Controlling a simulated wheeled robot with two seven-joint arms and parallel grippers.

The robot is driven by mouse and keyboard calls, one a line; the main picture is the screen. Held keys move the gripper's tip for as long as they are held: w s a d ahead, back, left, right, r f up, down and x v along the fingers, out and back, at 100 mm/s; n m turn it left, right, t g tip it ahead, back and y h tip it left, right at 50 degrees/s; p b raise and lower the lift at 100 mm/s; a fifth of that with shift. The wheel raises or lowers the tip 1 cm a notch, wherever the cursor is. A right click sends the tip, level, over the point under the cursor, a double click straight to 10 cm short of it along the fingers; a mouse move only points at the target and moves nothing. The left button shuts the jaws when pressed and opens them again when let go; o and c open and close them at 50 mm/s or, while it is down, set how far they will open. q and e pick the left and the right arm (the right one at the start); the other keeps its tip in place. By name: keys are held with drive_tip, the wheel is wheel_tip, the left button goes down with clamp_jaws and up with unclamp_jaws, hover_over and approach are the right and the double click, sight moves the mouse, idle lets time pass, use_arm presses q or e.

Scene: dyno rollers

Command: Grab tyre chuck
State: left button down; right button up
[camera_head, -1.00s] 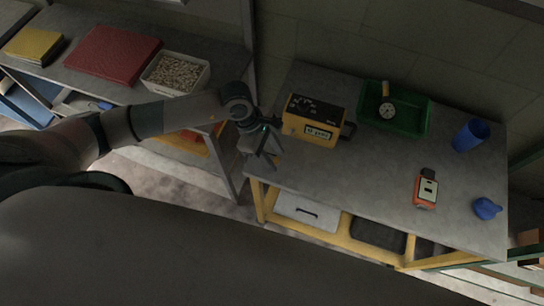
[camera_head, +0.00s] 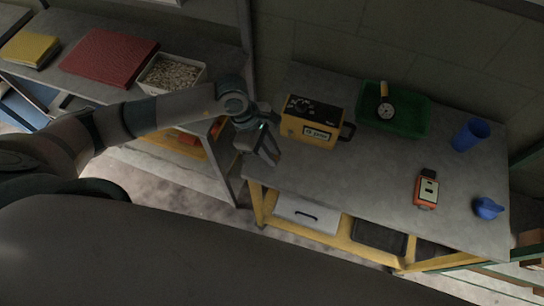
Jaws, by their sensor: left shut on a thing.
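My left gripper (camera_head: 264,153) is at the left end of the grey workbench (camera_head: 360,180), just left of the yellow-and-black box (camera_head: 311,121). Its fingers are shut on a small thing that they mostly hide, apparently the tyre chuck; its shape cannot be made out. The box has a black top with small controls, a label on its front and a dark loop at its right side. A round dial gauge with a yellow handle (camera_head: 385,110) lies in the green tray (camera_head: 424,124). My right gripper is not in view.
An orange device (camera_head: 426,189), a blue cup (camera_head: 470,135) and a blue rounded thing (camera_head: 487,208) stand on the right of the workbench. Its middle is clear. The left bench holds a red folder (camera_head: 108,57) and a white bin (camera_head: 172,73). A gap separates the two benches.

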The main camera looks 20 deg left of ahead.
use_arm(q)
drive_tip(key=shift+w+r+b, duration=0.1)
drive_tip(key=shift+r+b, duration=0.3)
drive_tip(key=shift+r, duration=0.25)
drive_tip(key=s+d+r+b, duration=0.4)
drive_tip(key=s+d+r, duration=0.2)
drive_tip(key=d, duration=0.3)
drive_tip(key=shift+s+d+r, duration=0.3)
drive_tip(key=shift+d+r, duration=0.05)
drive_tip(key=shift+r, duration=0.35)
drive_tip(key=shift+a+b, duration=0.1)
drive_tip(key=shift+b, duration=0.2)
